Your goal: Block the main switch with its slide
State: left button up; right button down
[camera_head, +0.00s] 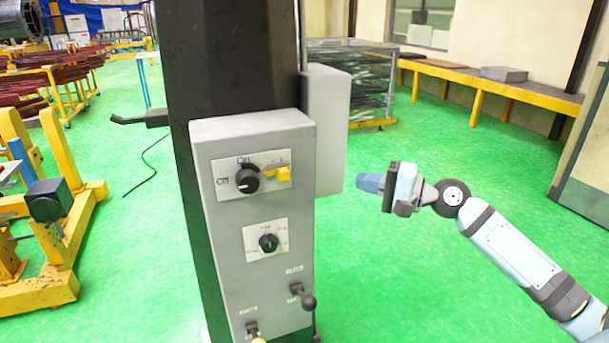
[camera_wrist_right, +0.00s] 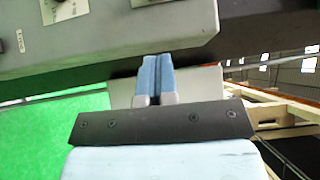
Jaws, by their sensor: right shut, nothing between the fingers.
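The main switch (camera_head: 247,180) is a black rotary knob on a white plate, with "On" and "Off" labels, at the top of the grey control box. Its yellow slide (camera_head: 277,174) sits just right of the knob, apart from it. My right gripper (camera_head: 366,182) is to the right of the box, apart from the switch, its fingers pointing left. In the right wrist view its blue fingers (camera_wrist_right: 155,80) are closed together with nothing between them. The grey box shows upside down beyond them. My left gripper is not in view.
The grey control box (camera_head: 225,235) is mounted on a dark column (camera_head: 230,60). A second knob (camera_head: 268,242) and two levers are lower on it. A light grey box (camera_head: 330,130) juts out behind its right side. Green floor is clear on the right.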

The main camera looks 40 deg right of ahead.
jog(key=p, duration=0.3)
send_near(278, 174)
jog(key=w+d, duration=0.3)
jog(key=w, duration=0.1)
jog(key=a+p, duration=0.1)
jog(key=w+a+p, duration=0.1)
jog(key=a, duration=0.1)
jog(key=shift+a+r, duration=0.1)
jog(key=shift+a, duration=0.5)
jog(key=shift+f, duration=0.2)
